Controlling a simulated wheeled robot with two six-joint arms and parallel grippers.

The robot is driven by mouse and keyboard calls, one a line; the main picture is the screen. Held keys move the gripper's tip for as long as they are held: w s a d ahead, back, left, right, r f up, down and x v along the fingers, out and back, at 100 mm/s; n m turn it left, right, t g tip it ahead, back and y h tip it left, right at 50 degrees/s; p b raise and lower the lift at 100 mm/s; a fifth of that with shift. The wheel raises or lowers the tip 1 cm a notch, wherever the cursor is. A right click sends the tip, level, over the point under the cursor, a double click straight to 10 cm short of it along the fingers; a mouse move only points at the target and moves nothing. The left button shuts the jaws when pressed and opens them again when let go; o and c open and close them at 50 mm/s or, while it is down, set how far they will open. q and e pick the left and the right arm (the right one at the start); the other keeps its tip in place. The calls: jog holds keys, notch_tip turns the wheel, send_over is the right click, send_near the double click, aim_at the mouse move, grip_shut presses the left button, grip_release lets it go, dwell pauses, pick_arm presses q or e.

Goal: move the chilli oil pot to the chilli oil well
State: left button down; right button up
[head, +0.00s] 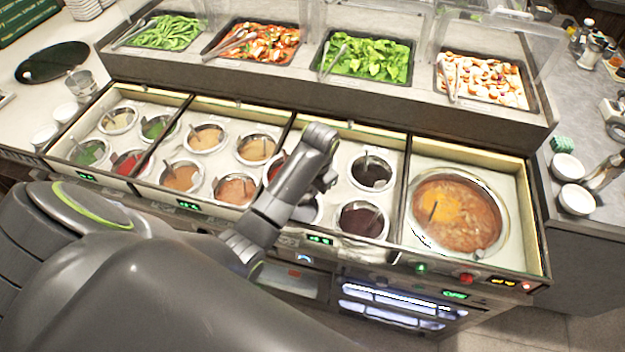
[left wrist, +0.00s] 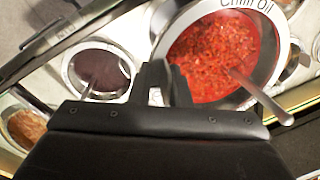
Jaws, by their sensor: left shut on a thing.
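The chilli oil pot (left wrist: 215,50) is full of red flaky oil, with a metal spoon handle sticking out, in the left wrist view. "Chilli Oil" is written on the grey ring around the red; I cannot tell whether that ring is the pot's rim or a well's collar. My left gripper (left wrist: 165,85) is shut on the pot's near rim. In the head view my left gripper (head: 324,182) is over the counter's middle wells, and my arm hides most of what is under it. A bit of red (head: 275,168) shows left of the arm. My right gripper is not in view.
Dark sauce pots (head: 371,172) (head: 361,221) sit just right of my arm; one dark pot (left wrist: 102,70) is beside the gripper. A large soup pot (head: 458,213) is further right. Several sauce pots (head: 206,138) are left. Food trays (head: 365,60) stand on the raised shelf behind.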

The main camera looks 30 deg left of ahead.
pick_arm(q)
jog(key=shift+w+f, duration=0.15)
jog(key=shift+f, duration=2.7)
notch_tip(320, 180, down, 9)
jog(key=b, duration=0.5)
jog(key=shift+f, duration=0.2)
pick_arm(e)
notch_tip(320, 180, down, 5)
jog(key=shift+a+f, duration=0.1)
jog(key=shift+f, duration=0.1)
pick_arm(q)
jog(key=shift+f, duration=0.3)
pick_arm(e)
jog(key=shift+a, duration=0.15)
